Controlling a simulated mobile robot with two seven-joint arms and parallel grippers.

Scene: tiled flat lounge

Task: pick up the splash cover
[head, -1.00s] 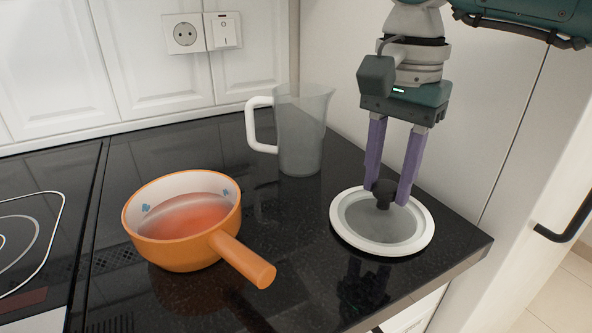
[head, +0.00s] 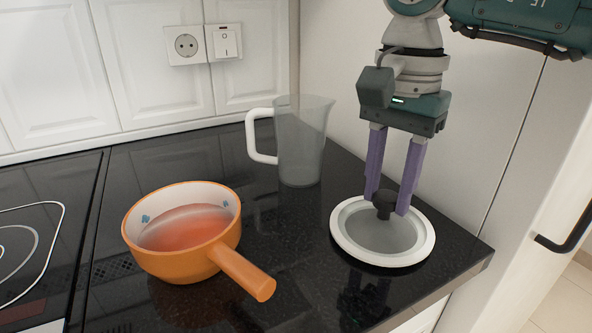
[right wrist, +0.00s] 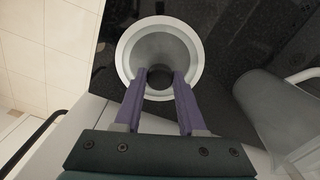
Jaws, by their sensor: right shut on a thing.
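The splash cover (head: 365,238) is a round grey disc with a wide white rim and a black knob in the middle. It appears to lie flat on the black counter near the right end. My right gripper (head: 387,203) points down over it, its two purple fingers shut on the black knob. In the right wrist view the cover (right wrist: 155,45) lies beyond the fingertips of the right gripper (right wrist: 160,77), with the dark knob between them. My left gripper is not in view.
An orange pan (head: 183,262) with its handle toward the front right stands left of the cover. A translucent jug (head: 303,140) with a white handle stands behind. The hob (head: 25,255) is at far left. The black counter (head: 285,225) is bare between pan and cover.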

